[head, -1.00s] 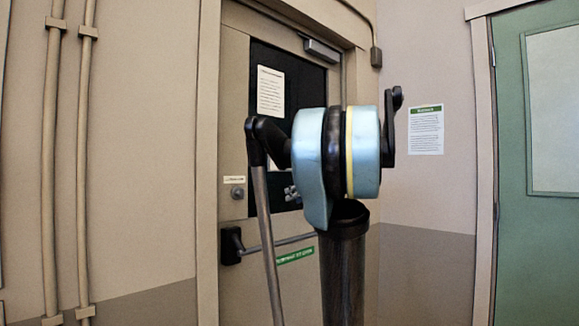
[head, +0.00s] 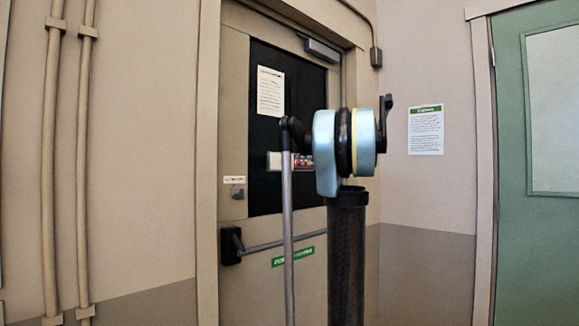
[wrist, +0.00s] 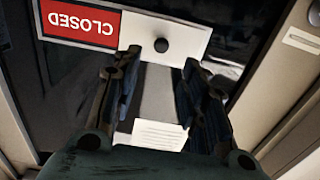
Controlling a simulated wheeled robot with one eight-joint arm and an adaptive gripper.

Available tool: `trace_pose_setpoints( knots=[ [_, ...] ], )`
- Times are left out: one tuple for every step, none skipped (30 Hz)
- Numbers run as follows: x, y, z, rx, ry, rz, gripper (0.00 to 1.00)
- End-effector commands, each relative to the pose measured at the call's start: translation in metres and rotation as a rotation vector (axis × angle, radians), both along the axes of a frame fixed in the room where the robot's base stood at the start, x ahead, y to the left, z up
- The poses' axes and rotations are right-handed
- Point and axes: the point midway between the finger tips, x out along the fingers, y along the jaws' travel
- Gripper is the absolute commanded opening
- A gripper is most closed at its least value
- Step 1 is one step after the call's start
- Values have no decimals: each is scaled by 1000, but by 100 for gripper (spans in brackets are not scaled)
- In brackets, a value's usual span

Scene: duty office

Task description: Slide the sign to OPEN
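The sign is on the dark window of the tan door. In the wrist view its red CLOSED face (wrist: 80,22) reads upside down at the upper left, beside a white plate (wrist: 188,38) with a round dark knob (wrist: 162,46). In the head view, the sign's white part (head: 274,161) and part of its red face (head: 303,162) show left of my arm, which partly covers it. My gripper (wrist: 160,62) is open and empty, with its fingertips on either side of the knob in the picture. Contact with the plate cannot be told. The head view hides the gripper.
The tan door has a push bar (head: 272,246), a lock (head: 238,193) and a posted notice (head: 271,92); a paper also shows in the wrist view (wrist: 158,132). A green door (head: 550,230) stands at right. Pipes (head: 67,160) run up the left wall.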

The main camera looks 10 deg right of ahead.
Motion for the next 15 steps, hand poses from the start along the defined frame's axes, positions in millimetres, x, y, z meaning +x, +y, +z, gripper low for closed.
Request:
trace_pose_setpoints(
  knots=[
    [7,7,0,0,0,3,40],
    [12,10,0,0,0,3,40],
    [17,14,0,0,0,4,40],
    [22,17,0,0,0,3,40],
    [26,20,0,0,0,3,40],
    [31,25,0,0,0,4,40],
    [36,28,0,0,0,3,40],
    [40,30,0,0,0,3,40],
    [46,35,0,0,0,3,40],
    [50,38,0,0,0,3,40],
    [53,40,0,0,0,2,40],
    [58,44,0,0,0,2,40],
    [61,46,0,0,0,3,40],
    [65,48,0,0,0,3,40],
    [68,51,0,0,0,2,40]
  ],
)
